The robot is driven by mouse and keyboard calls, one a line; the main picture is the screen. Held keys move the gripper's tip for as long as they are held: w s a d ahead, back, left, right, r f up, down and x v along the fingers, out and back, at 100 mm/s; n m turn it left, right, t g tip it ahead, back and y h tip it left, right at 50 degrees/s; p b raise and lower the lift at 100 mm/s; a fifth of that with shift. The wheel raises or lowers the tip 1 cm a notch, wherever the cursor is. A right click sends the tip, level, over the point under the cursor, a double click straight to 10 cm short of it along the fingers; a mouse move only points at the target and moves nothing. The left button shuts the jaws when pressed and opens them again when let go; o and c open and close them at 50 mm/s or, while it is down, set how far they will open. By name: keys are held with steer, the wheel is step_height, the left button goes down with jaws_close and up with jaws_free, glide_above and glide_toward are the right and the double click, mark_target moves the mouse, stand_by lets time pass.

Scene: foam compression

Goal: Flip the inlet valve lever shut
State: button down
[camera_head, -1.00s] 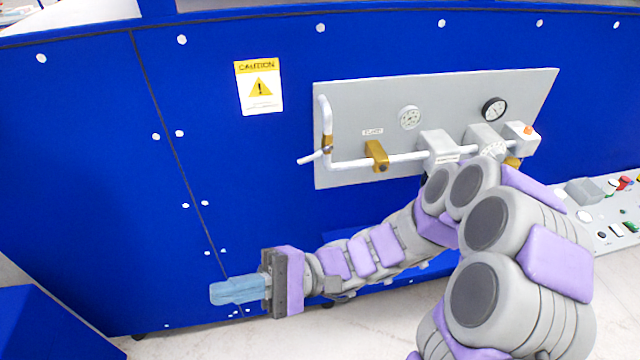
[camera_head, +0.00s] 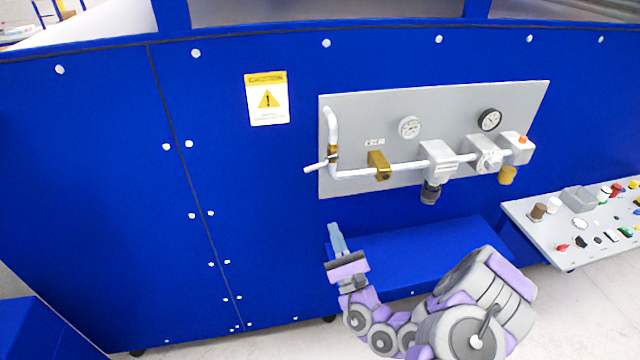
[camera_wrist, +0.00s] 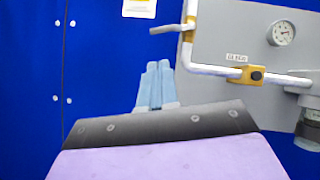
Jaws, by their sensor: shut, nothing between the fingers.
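In the wrist view the lever (camera_wrist: 166,29) is at the top, right of centre, also pointing left. My gripper (camera_head: 334,228) has pale blue fingers, shut and empty, pointing up below the grey panel's lower left corner. In the wrist view my gripper (camera_wrist: 158,68) is below and slightly left of the lever, apart from it.
The grey panel (camera_head: 455,105) carries white pipe, a second brass fitting (camera_head: 379,166), two gauges and a regulator (camera_head: 437,165). A blue ledge (camera_head: 420,253) juts out below it. A control console (camera_head: 550,228) stands at right.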

mark_target(315, 167)
steer(key=b+x, duration=0.2)
steer(key=x, duration=1.2)
steer(key=shift+b, duration=0.3)
steer(key=shift+s+r+p, duration=0.15)
steer(key=shift+r+p, duration=0.05)
steer(key=shift+p, duration=0.1)
steer(key=p, duration=0.2)
steer(key=r+p, duration=0.1)
steer(key=p, duration=0.1)
steer(key=shift+s+a+r+p, duration=0.1)
steer(key=shift+a+r+p, duration=0.2)
